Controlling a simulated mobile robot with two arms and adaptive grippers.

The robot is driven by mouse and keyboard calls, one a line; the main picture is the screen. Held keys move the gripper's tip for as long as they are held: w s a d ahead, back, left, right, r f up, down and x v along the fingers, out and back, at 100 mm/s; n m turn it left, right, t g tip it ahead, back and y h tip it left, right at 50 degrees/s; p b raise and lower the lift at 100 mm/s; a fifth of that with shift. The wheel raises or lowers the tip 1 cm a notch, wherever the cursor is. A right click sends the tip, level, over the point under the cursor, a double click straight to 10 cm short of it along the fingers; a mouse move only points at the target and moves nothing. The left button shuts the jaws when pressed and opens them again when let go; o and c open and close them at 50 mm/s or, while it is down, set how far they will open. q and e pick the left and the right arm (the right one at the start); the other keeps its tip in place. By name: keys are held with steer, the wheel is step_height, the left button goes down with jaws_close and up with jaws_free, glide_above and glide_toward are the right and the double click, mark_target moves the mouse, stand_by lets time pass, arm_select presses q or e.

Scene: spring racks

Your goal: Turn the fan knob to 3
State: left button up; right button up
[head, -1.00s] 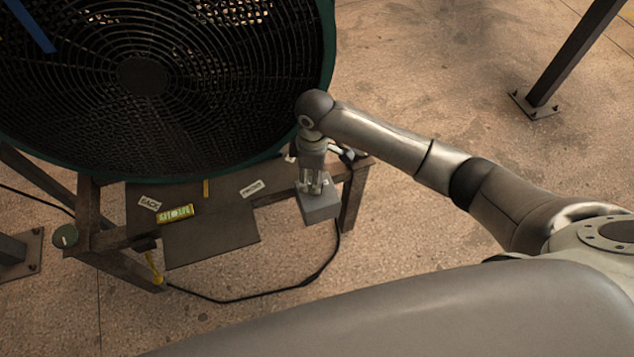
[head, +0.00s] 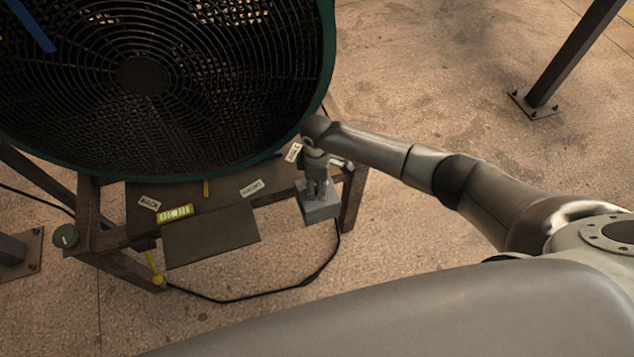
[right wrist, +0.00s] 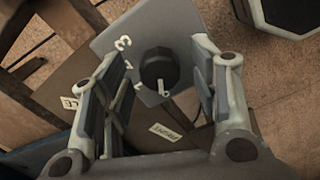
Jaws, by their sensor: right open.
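The fan (head: 140,75) is a large black-grilled drum with a green rim, at the upper left of the head view. Its grey control box (head: 318,213) sits below the rim at the right. In the right wrist view the box face (right wrist: 150,30) carries white numerals, with a 3 at the upper left. The round black fan knob (right wrist: 159,70) has a white mark at its lower edge, away from the 3. My right gripper (head: 319,190) is over the box, pointing down. Its open fingers (right wrist: 160,62) stand on either side of the knob, with gaps visible. My left gripper is out of view.
A brown metal stand (head: 95,215) with a dark plate (head: 215,240) and paper labels supports the fan. A black cable (head: 240,299) loops on the floor below the box. A steel post (head: 570,55) stands at the upper right. The floor between is clear.

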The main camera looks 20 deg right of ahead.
steer(key=shift+f, duration=0.1)
steer(key=c, duration=1.1)
steer(key=shift+o, duration=0.2)
